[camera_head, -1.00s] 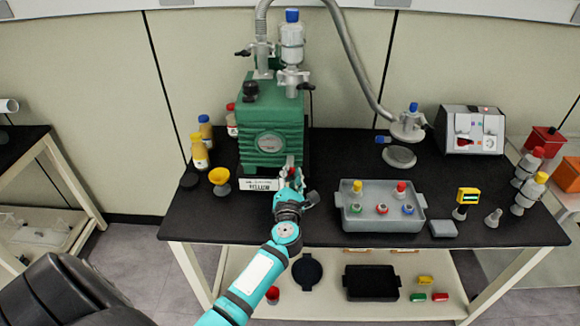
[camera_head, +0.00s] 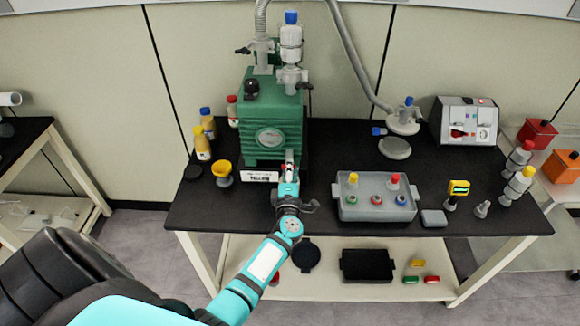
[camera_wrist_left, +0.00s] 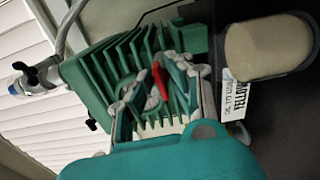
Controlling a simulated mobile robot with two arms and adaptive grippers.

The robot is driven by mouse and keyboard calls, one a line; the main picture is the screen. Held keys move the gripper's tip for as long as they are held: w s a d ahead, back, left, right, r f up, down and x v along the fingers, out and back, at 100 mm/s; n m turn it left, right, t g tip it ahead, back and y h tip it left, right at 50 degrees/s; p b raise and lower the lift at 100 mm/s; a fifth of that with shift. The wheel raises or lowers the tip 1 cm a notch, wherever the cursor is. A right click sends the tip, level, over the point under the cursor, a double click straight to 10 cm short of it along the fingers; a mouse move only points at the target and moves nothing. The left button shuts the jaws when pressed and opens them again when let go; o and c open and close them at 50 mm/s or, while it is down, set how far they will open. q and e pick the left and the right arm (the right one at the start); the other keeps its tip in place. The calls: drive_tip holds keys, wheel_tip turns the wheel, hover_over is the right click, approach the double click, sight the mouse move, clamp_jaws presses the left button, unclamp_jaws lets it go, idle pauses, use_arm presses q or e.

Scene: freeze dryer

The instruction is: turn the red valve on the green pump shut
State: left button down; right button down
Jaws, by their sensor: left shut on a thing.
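The green pump (camera_head: 272,112) stands on the black table, with a round gauge on its front. It also shows in the left wrist view (camera_wrist_left: 100,72). My left gripper (camera_head: 289,163) is at the lower front right of the pump. In the left wrist view the red valve (camera_wrist_left: 158,80) shows as a red handle between the two fingers of my left gripper (camera_wrist_left: 155,88), which is shut on it. In the head view the valve is mostly hidden by the gripper. My right gripper is not in view.
A white label plate (camera_head: 259,176) lies beside the gripper. A yellow funnel (camera_head: 222,171) and bottles stand left of the pump. A grey tray (camera_head: 378,211) with coloured stoppers is to the right. A grey hose (camera_head: 350,60) runs overhead.

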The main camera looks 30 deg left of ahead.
use_arm(q)
drive_tip(key=shift+f+m, duration=0.1)
drive_tip(key=shift+m, duration=0.2)
idle(0.4)
drive_tip(key=c, duration=1.4)
unclamp_jaws()
drive_tip(key=shift+c, duration=0.2)
drive_tip(key=shift+s+d, duration=0.1)
drive_tip(key=v, duration=1.1)
drive_tip(key=shift+s, duration=0.4)
drive_tip(key=shift+d, duration=0.1)
